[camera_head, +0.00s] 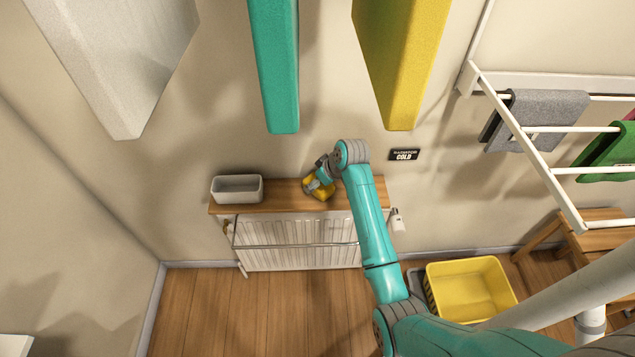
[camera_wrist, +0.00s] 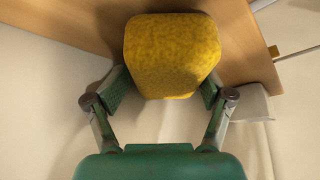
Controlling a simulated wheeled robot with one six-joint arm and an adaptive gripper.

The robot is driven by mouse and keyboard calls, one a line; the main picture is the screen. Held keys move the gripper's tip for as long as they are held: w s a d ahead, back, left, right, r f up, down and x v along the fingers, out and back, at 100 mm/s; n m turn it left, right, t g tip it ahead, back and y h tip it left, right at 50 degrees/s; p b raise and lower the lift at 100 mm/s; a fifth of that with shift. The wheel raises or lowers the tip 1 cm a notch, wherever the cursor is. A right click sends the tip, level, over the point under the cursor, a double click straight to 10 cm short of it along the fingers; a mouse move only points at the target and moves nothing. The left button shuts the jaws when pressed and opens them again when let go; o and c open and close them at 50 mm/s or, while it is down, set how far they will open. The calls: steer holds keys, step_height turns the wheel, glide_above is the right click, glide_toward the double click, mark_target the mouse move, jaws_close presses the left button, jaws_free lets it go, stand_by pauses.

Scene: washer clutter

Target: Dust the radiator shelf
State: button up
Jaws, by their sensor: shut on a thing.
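The radiator shelf (camera_head: 285,197) is a long wooden board on the wall above a white radiator (camera_head: 300,243). My gripper (camera_head: 320,186) is over its middle, shut on a yellow sponge-like block (camera_head: 318,190). In the wrist view the mottled yellow block (camera_wrist: 172,55) sits between my two green fingers (camera_wrist: 160,88), with the brown shelf board (camera_wrist: 70,22) behind it. I cannot tell whether the block touches the board. My gripper and arm hide part of the shelf right of the middle.
A pale open box (camera_head: 237,189) stands on the shelf's left end. Teal (camera_head: 275,65), yellow (camera_head: 398,60) and white (camera_head: 125,60) panels hang in front above. A drying rack (camera_head: 530,150) with cloths is at the right. A yellow basket (camera_head: 470,288) stands below right.

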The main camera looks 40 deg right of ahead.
mark_target(320, 188)
steer(key=shift+s+d+r, duration=0.15)
steer(key=shift+s+r, duration=0.2)
steer(key=shift+r, duration=0.1)
steer(key=shift+c, duration=1.4)
steer(key=shift+s+a+f, duration=0.1)
steer(key=shift+s+a, duration=0.2)
steer(key=shift+s, duration=0.2)
steer(key=shift+s+a+f, duration=0.2)
steer(key=shift+s+a, duration=0.25)
steer(key=shift+a, duration=0.05)
steer(key=shift+a, duration=0.1)
steer(key=shift+r, duration=2.95)
steer(key=shift+r, duration=1.5)
